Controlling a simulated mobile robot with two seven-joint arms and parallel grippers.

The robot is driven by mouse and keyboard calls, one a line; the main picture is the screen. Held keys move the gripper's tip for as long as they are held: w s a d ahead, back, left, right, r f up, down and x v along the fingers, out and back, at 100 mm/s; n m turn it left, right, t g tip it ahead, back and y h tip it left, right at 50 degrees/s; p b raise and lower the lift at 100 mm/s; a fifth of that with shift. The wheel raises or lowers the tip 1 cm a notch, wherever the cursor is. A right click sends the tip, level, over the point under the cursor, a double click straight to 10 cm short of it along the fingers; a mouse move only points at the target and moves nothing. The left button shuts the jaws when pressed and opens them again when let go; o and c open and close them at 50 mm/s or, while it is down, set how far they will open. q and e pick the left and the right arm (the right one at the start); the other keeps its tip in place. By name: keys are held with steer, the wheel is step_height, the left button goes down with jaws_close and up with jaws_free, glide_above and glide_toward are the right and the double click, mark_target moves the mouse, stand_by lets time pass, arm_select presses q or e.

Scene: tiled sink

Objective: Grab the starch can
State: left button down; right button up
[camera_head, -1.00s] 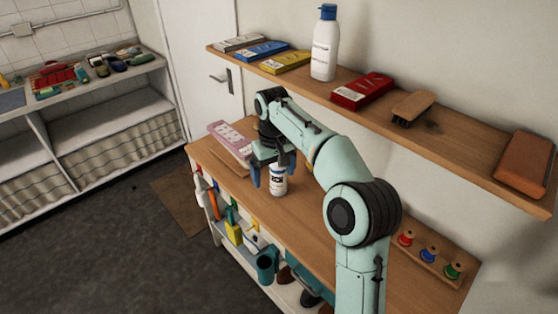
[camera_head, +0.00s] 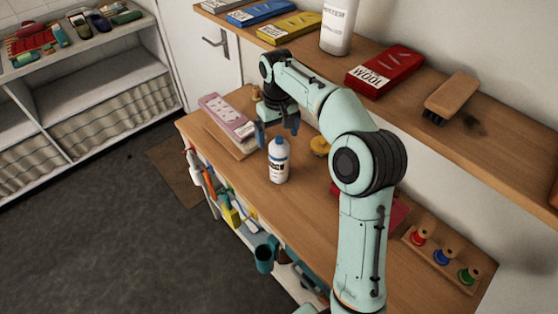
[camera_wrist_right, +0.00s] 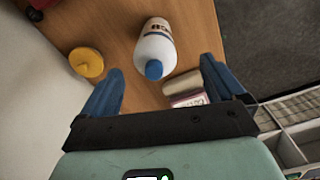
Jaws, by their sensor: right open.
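A white can with a blue cap and a dark-marked label (camera_head: 278,161), which looks like the starch can, stands upright on the wooden table (camera_head: 250,180). My right gripper (camera_head: 278,130) is open and empty, above and behind the can in the head view. In the right wrist view the can (camera_wrist_right: 155,45) lies in line with the gap between the blue fingers (camera_wrist_right: 162,72), cap toward the camera. I see no contact between fingers and can. My left gripper is not in view.
A pink box (camera_head: 226,117) lies left of the can and a yellow round tin (camera_head: 320,146) right of it. Colored spools (camera_head: 443,256) sit at the right. A shelf (camera_head: 465,125) with boxes, a bottle and a brush overhangs the back.

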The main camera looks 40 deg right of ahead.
mark_target(280, 151)
steer(key=f, duration=0.5)
steer(key=d+f+b, duration=0.1)
steer(key=f, duration=0.2)
steer(key=shift+s+f, duration=0.15)
steer(key=shift+f, duration=0.1)
steer(key=shift+r, duration=0.1)
jaws_close()
